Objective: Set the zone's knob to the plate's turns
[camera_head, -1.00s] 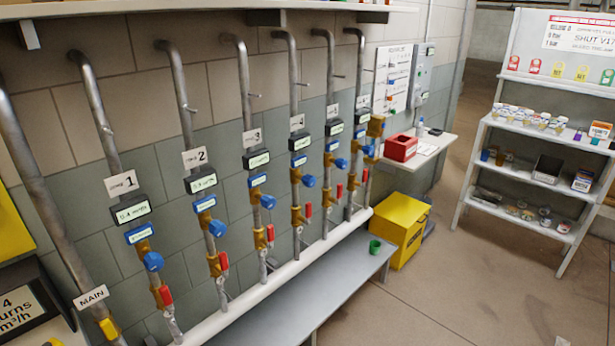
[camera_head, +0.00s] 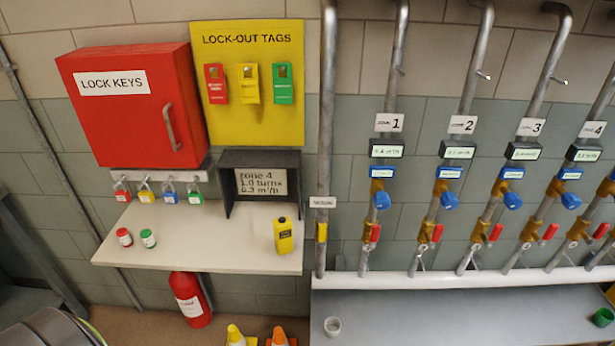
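The plate (camera_head: 261,183) stands in a dark frame on the white shelf; it seems to read "zone 4, 1.0 turns, 0.3 m³/h", the small print being blurred. The zone 4 knob (camera_head: 571,200) is blue, on the slanted pipe at the right under the sign (camera_head: 592,130) marked 4. A display (camera_head: 583,153) sits above it, its digits too small to read. Similar blue knobs sit on zone 1 (camera_head: 382,200), zone 2 (camera_head: 449,200) and zone 3 (camera_head: 513,200). Neither of my grippers is in view.
A red lock-keys box (camera_head: 130,105) and yellow tag board (camera_head: 255,120) hang above the shelf (camera_head: 200,240), which holds a yellow device (camera_head: 283,236). Red levers, like zone 4's (camera_head: 551,231), sit below the knobs. A grey bench (camera_head: 460,315) runs beneath; cones (camera_head: 280,337) stand on the floor.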

